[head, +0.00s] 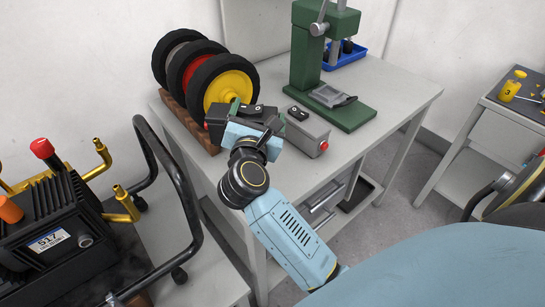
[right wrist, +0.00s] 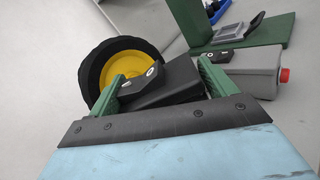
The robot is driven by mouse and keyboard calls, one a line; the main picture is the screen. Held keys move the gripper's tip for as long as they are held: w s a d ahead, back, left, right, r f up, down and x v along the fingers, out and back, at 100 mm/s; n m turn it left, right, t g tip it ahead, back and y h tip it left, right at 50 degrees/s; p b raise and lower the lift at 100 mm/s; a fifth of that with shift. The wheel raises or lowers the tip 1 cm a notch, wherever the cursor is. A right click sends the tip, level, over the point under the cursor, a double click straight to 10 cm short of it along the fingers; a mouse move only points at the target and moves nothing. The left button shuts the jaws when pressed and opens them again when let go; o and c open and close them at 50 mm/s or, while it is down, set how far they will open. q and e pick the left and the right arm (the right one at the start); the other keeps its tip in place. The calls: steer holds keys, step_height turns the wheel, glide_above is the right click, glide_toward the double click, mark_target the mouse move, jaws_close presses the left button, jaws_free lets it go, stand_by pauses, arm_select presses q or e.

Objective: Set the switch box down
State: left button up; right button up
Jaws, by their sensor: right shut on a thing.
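My right gripper (head: 256,120) is over the left part of the grey table (head: 392,100). Its green fingers are shut on a dark switch box (right wrist: 172,84), which sits between them in the right wrist view. In the head view, the gripper partly covers this box. I cannot tell whether its underside touches the table. A second, grey switch box (head: 307,131) with a red button stands just right of the gripper; it also shows in the right wrist view (right wrist: 243,72). My left gripper is not in view.
Several wheels, the nearest with a yellow hub (head: 230,90), stand in a brown rack (head: 190,124) close behind and left of the gripper. A green press (head: 306,60) and a blue tray (head: 346,57) stand farther back. The table's right side is clear.

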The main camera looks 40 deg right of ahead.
step_height(320, 180, down, 5)
steer(key=shift+f+b, duration=0.2)
steer(key=shift+b, duration=0.3)
step_height(320, 180, down, 3)
steer(key=shift+f+b, duration=0.1)
steer(key=shift+b, duration=0.3)
steer(key=shift+f, duration=0.25)
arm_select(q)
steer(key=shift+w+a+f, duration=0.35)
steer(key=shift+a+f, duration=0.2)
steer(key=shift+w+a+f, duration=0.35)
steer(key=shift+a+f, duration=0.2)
arm_select(e)
steer(key=shift+f, duration=0.1)
steer(key=o, duration=1.1)
steer(key=shift+c, duration=0.2)
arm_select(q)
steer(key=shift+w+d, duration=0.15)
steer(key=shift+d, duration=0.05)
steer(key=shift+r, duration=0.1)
